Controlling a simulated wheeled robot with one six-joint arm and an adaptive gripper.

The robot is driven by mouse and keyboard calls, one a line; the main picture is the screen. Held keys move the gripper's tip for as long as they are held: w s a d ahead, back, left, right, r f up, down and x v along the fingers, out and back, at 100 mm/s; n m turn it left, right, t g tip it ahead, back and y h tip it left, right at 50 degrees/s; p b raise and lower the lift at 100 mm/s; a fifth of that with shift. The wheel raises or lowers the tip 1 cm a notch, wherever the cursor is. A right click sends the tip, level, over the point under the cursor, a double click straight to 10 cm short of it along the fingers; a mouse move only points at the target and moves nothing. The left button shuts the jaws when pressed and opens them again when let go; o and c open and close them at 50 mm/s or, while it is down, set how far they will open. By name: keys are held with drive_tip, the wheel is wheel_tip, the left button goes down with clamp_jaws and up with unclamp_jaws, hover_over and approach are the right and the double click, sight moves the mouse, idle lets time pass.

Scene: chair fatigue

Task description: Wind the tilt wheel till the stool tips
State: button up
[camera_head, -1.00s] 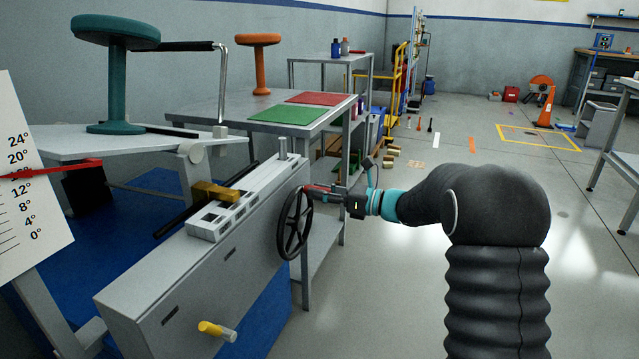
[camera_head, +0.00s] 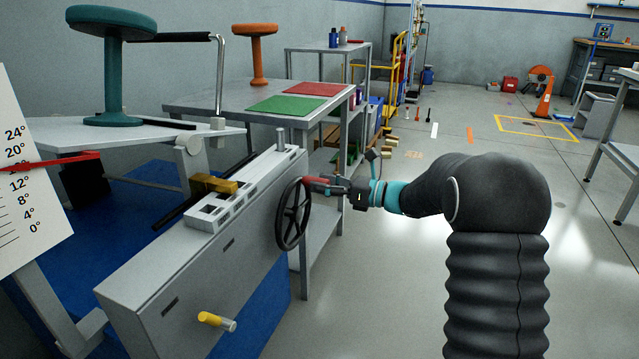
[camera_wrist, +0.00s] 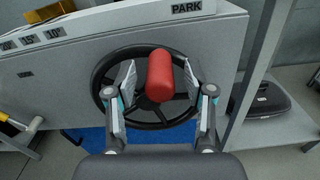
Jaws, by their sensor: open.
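The black tilt wheel (camera_head: 292,214) is on the side of the grey machine box. Its red handle (camera_wrist: 160,75) stands out toward my wrist camera near the top of the rim. My gripper (camera_wrist: 159,90) is open, with one finger on each side of the handle and visible gaps at both sides. In the head view my gripper (camera_head: 335,188) reaches the wheel from the right. The teal stool (camera_head: 112,65) stands upright on the pale tilt platform (camera_head: 70,138). The red pointer (camera_head: 75,160) lies between 12° and 20° on the white scale (camera_head: 20,200).
A yellow-ended peg (camera_head: 215,320) sticks out low from the box. A brass block (camera_head: 213,184) sits on its top rail. A table (camera_head: 205,98) with green and red mats and an orange stool stands behind. The floor at right is open.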

drive_tip(key=v, duration=1)
drive_tip(key=shift+d, duration=0.4)
drive_tip(key=shift+s, duration=0.15)
drive_tip(key=s+f+n+g+h, duration=0.3)
drive_tip(key=s+f+n+h, duration=0.15)
drive_tip(key=f, duration=0.45)
drive_tip(key=s+d+f+n+g+h, duration=0.1)
drive_tip(key=s+f+n+g+h, duration=0.15)
drive_tip(key=s+n, duration=0.6)
drive_tip(key=s+d+r+n+t+h, duration=0.1)
drive_tip(key=s+r+n+h, duration=0.2)
drive_tip(key=s, duration=0.5)
drive_tip(key=s+d+r+n+t+h, duration=0.2)
drive_tip(key=s+r+n+h, duration=0.1)
drive_tip(key=s, duration=0.5)
drive_tip(key=s+d+r+n+t+h, duration=0.2)
drive_tip(key=s+r+n+h, duration=0.1)
drive_tip(key=s, duration=0.5)
drive_tip(key=shift+d+n+h, duration=0.15)
drive_tip(key=shift+n+h, duration=0.35)
drive_tip(key=shift+n, duration=0.2)
